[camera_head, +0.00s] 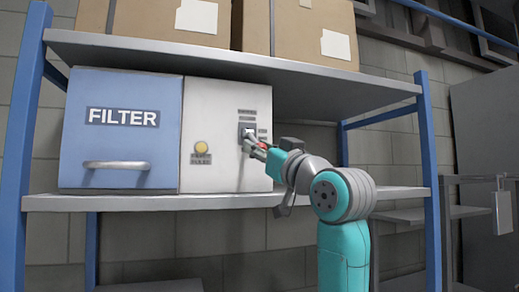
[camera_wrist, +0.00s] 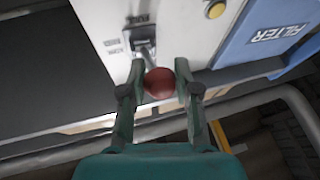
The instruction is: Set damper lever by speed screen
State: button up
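The damper lever is on the white panel (camera_head: 212,135) right of the blue FILTER front. Its dark base plate (camera_head: 246,129) shows in the head view, with a metal stem (camera_wrist: 146,48) and a round red knob (camera_wrist: 159,83) in the wrist view. My gripper (camera_head: 257,148) reaches the lever from the right; in the wrist view its fingers (camera_wrist: 160,75) stand on both sides of the knob and appear closed on it. Small labels around the lever plate are too small to read. I cannot make out a speed screen.
A yellow round button (camera_head: 201,148) with a label is left of the lever. The blue FILTER box (camera_head: 120,165) has a bar handle (camera_head: 116,165). The unit stands on a shelf (camera_head: 150,203) with blue posts; cardboard boxes (camera_head: 290,25) sit above. The shelf space to the right is empty.

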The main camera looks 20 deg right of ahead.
grip_shut()
jog(key=shift+s+r, duration=0.3)
jog(key=shift+r, duration=0.55)
jog(key=shift+s+r, duration=0.3)
jog(key=shift+r, duration=0.55)
jog(key=o, duration=1)
grip_release()
jog(key=shift+c, duration=0.2)
jog(key=shift+s+f, duration=0.1)
jog(key=shift+f, duration=0.05)
jog(key=v, duration=1.1)
jog(key=shift+s+f, duration=0.2)
jog(key=shift+s, duration=0.15)
jog(key=shift+d, duration=0.1)
